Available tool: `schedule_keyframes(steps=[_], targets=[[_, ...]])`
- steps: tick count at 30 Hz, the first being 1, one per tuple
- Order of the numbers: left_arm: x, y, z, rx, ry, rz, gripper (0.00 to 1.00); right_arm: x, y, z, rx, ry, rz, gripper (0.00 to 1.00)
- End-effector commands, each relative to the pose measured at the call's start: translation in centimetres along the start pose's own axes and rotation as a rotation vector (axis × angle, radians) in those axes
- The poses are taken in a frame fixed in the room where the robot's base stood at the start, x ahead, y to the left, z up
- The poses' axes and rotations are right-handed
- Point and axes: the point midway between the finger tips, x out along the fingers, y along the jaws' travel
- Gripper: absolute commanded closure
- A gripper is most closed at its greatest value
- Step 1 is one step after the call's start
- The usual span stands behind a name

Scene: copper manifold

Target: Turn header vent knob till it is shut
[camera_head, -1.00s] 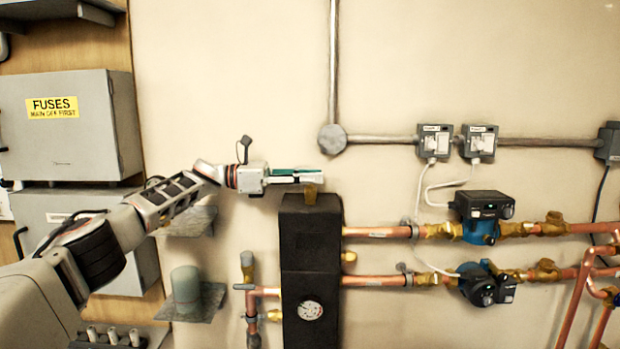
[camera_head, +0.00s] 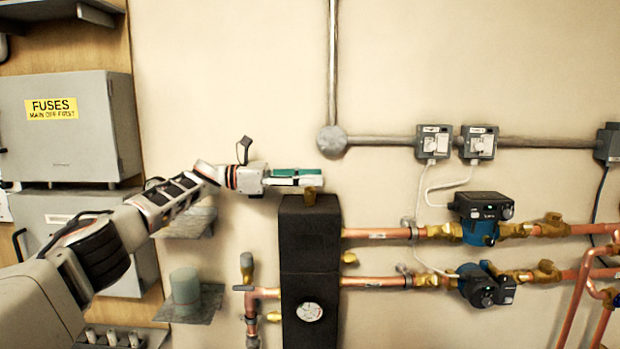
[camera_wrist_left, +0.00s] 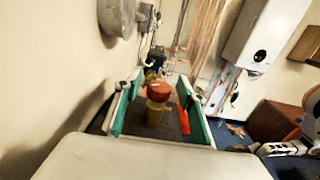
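The header vent is a brass fitting (camera_head: 310,196) on top of the black header (camera_head: 310,240) in the head view. In the left wrist view its red knob (camera_wrist_left: 159,91) sits on the brass body (camera_wrist_left: 155,112). My left gripper (camera_head: 318,177) reaches level from the left, just above the brass fitting. In the left wrist view the gripper (camera_wrist_left: 160,78) is open, with one green-padded finger on each side of the knob. Gaps show beside the knob, and I see no clear contact. The fingers hide the red knob in the head view.
Copper pipes (camera_head: 375,233) with two pumps (camera_head: 482,217) run right from the header. A round conduit box (camera_head: 332,140) is on the wall just above the gripper. A small shelf (camera_head: 200,305) with a grey-green cylinder (camera_head: 186,288) is below my arm. Fuse boxes (camera_head: 60,150) stand at left.

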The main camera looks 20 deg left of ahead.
Motion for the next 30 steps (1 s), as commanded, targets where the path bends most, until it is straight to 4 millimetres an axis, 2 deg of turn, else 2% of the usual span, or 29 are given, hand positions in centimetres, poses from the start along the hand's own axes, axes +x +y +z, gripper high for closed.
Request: schedule_keyframes(steps=[5, 15, 22, 30], targets=[[0.0, 0.0, 1.5, 0.002, -0.002, 0.000, 0.60, 0.0, 0.0, 0.1, 0.000, -0.002, 0.000, 0.71], [0.1, 0.0, 8.1, 0.001, -0.002, 0.001, 0.60, 0.0, -0.1, 0.0, 0.002, 0.000, -0.001, 0.71], [0.0, 0.0, 9.7, 0.002, -0.002, 0.002, 0.60, 0.0, -0.1, 0.0, 0.002, 0.000, -0.001, 0.71], [0.0, -0.1, 10.1, 0.000, -0.001, 0.001, 0.60, 0.0, -0.1, 0.0, 0.003, 0.000, -0.001, 0.71]])
